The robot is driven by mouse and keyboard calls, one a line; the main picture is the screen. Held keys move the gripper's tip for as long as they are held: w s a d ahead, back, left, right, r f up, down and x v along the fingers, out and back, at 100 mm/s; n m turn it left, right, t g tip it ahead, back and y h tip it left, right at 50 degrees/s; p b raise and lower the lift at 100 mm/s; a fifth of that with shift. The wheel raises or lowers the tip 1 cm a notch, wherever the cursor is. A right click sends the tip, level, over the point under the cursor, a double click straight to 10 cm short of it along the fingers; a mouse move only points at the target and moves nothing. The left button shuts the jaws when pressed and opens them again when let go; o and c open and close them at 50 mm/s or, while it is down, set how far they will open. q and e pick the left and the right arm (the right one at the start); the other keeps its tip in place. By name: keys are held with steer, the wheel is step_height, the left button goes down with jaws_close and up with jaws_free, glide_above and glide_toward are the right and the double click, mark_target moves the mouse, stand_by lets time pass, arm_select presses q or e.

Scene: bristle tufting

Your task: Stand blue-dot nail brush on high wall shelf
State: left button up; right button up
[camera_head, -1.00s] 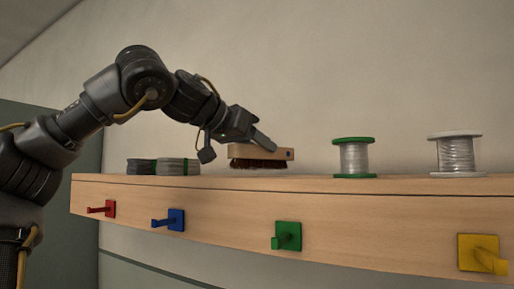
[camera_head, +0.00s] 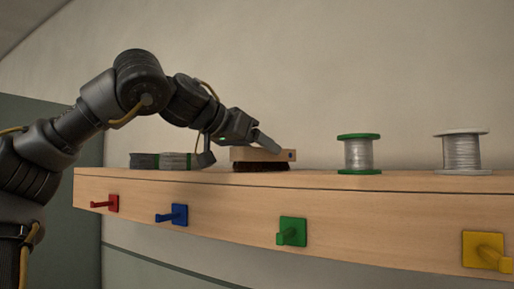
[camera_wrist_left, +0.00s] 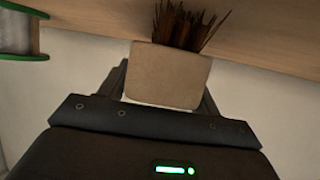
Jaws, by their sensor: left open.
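The nail brush (camera_head: 252,154) has a pale wooden block with a small dark blue dot on its right end. It stands level on the high wall shelf (camera_head: 230,189), dark bristles down and seemingly touching the top. My left gripper (camera_head: 262,141) is at the block from the upper left, its fingers open around it. In the left wrist view the block (camera_wrist_left: 167,76) sits between the two fingers (camera_wrist_left: 163,92), with brown bristles against the wooden shelf. Any gap between fingers and block is hard to see. My right gripper is out of view.
Grey bundles with a green band (camera_head: 172,160) lie left of the brush. A green-rimmed spool (camera_head: 358,154) and a white spool (camera_head: 461,152) stand to the right, with free shelf between brush and spools. Red, blue, green (camera_head: 292,231) and yellow hooks line the shelf front.

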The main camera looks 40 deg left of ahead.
arm_select(q)
steer(key=shift+r, duration=0.25)
steer(key=b+v, duration=0.2)
steer(key=v, duration=0.1)
steer(key=shift+s, duration=0.4)
steer(key=b+v, duration=0.1)
steer(key=v, duration=0.7)
steer(key=shift+b, duration=0.3)
